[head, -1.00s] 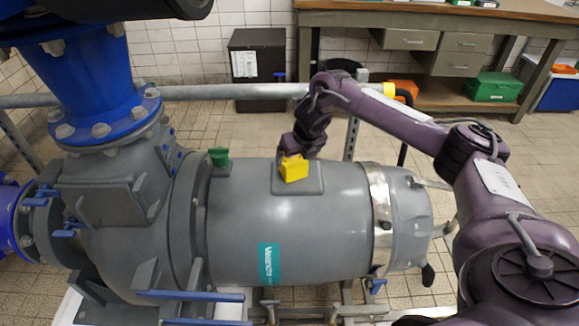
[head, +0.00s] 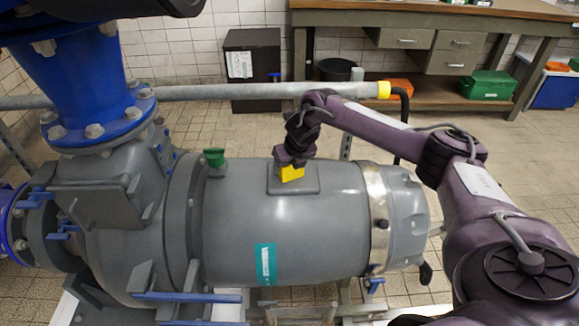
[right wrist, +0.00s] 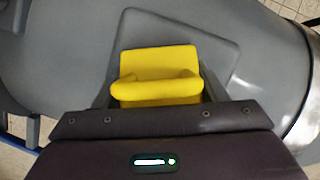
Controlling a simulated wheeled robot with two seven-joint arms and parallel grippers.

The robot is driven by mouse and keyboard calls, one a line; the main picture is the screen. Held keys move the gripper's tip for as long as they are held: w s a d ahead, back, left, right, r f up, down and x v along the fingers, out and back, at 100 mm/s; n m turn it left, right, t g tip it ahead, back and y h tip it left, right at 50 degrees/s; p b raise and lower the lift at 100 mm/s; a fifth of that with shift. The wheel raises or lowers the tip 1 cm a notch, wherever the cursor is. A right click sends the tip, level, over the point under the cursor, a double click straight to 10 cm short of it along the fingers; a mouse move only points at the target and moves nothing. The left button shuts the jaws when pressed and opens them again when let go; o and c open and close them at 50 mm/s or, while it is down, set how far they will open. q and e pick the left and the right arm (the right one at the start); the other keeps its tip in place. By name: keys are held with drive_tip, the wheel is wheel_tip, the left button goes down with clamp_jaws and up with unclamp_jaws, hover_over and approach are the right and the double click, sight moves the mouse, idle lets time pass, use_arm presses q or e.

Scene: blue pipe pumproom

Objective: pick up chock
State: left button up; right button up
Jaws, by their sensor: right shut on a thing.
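The yellow chock (head: 291,174) is on the raised square pad on top of the grey pump motor (head: 290,235). My right gripper (head: 289,166) is directly over it, pointing down, and is shut on it. In the right wrist view the yellow chock (right wrist: 158,75) sits between the dark fingers of my right gripper (right wrist: 160,95), with the grey pad (right wrist: 218,50) behind it. I cannot tell whether the chock still touches the pad. The fingertips are partly hidden by the chock and the gripper body. My left gripper is not in view.
A green cap (head: 215,157) stands on the motor to the left. A blue flanged pipe (head: 85,75) rises at the left. A grey rail (head: 230,92) runs behind the motor. A workbench (head: 430,22) with a green case (head: 487,84) stands at the back.

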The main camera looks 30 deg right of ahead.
drive_tip(key=c, duration=0.4)
drive_tip(key=shift+r, duration=0.15)
